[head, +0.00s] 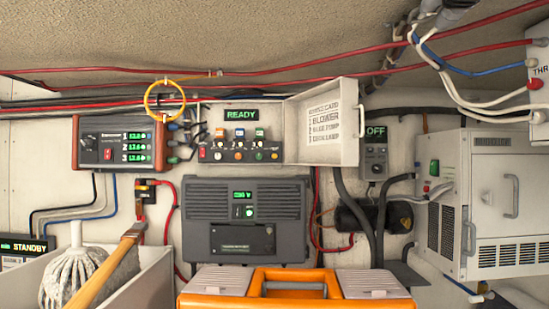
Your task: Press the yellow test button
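A grey control panel (225,147) is on the wall left of centre, under a green READY display (241,115). Its lower row has several small coloured buttons or lamps. A small yellow one (275,156) is at the right end, but it is too small to tell whether it is the test button or carries a label. Above the row are switches with orange, blue and green parts. The panel's white cover (345,140) hangs open to the right, with a printed card listing BLOWER and other lines. Neither of my grippers shows in the head view.
An orange toolbox (345,301) stands in front at the bottom centre. A mop (75,275) and a wooden handle (105,270) stick up at left. A yellow ring (165,84) hangs left of the panel. A dark grey unit (205,205) is below it.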

